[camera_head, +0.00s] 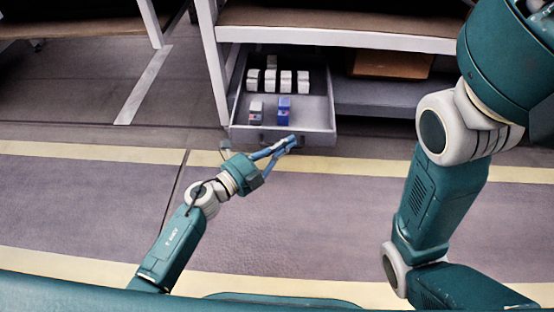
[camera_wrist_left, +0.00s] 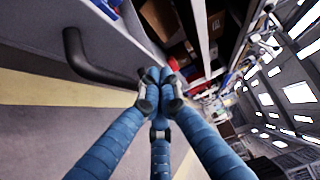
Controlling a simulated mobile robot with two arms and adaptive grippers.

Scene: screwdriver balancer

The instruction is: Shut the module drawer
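The module drawer (camera_head: 318,129) is pulled out from under the workbench in the head view. It holds several white modules (camera_head: 285,81), a blue module (camera_head: 284,108) and a small grey-white one (camera_head: 256,112). My left gripper (camera_head: 292,142) is at the drawer's front, near its right half. In the left wrist view its blue fingers (camera_wrist_left: 160,84) are drawn together at the tips, with nothing seen between them. The dark drawer handle (camera_wrist_left: 88,60) shows beside the fingertips, apart from them. Whether the fingers touch the drawer front is unclear. My right gripper is out of view.
The workbench (camera_head: 340,38) stands over the drawer, with a white leg (camera_head: 213,65) left of it. A brown box (camera_head: 390,65) sits on the lower shelf (camera_head: 375,97) to the right. The floor before the drawer is clear apart from my arms.

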